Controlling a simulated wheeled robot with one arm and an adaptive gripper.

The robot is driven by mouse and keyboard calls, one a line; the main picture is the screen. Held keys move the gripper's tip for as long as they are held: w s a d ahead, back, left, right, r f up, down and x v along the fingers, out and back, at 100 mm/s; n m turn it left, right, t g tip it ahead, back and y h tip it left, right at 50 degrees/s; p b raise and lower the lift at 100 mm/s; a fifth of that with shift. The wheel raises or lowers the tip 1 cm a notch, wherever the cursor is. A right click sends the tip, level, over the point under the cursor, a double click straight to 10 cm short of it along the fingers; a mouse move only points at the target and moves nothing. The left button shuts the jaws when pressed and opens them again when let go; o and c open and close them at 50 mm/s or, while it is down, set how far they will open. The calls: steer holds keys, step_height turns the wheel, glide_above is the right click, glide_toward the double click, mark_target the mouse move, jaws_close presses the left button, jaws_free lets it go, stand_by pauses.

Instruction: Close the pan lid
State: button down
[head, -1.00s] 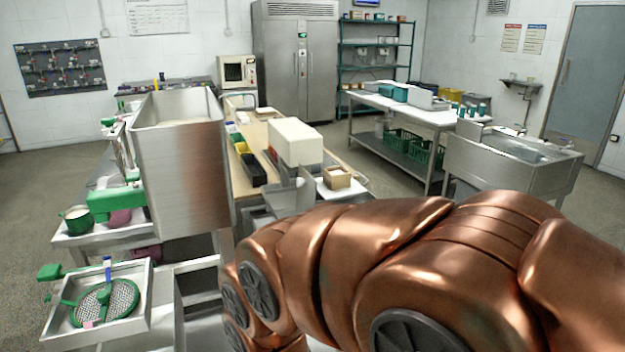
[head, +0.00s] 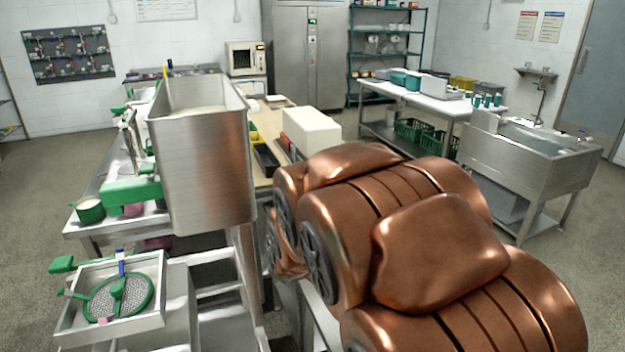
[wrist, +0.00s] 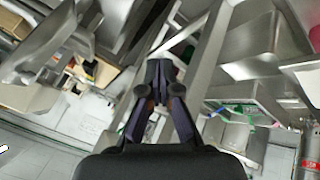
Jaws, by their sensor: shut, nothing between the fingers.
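A tall steel vessel (head: 205,175) with an open top stands left of centre in the head view, with pale contents inside. I cannot tell for sure whether it is the pan, and I cannot make out a lid on it. My gripper (wrist: 158,72) shows in the wrist view, its dark fingers shut together and empty. Steel frame bars and panels lie beyond the fingertips; I cannot tell how far off they are. In the head view my copper arm hides the gripper and part of the machine's frame.
A steel tray (head: 75,332) with a green-rimmed mesh disc lies at lower left. A white block (head: 311,132) sits on the wooden bench behind my arm. A steel sink (head: 530,155) stands at right, a white-topped table (head: 425,97) behind. Open floor shows at right.

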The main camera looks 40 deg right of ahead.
steer(key=w+d+r+n+t+h+p, duration=0.2)
steer(key=w+d+r+n+t, duration=0.1)
steer(key=w+d, duration=0.8)
steer(key=w+d+r+n+t+h+p, duration=0.2)
steer(key=w+d+t, duration=0.4)
steer(key=w+d, duration=0.5)
steer(key=shift+w+d+r+n+h+p, duration=0.25)
steer(key=shift+d+r+n+h+p, duration=0.25)
steer(key=shift+d+r+n, duration=0.5)
steer(key=shift+f, duration=0.25)
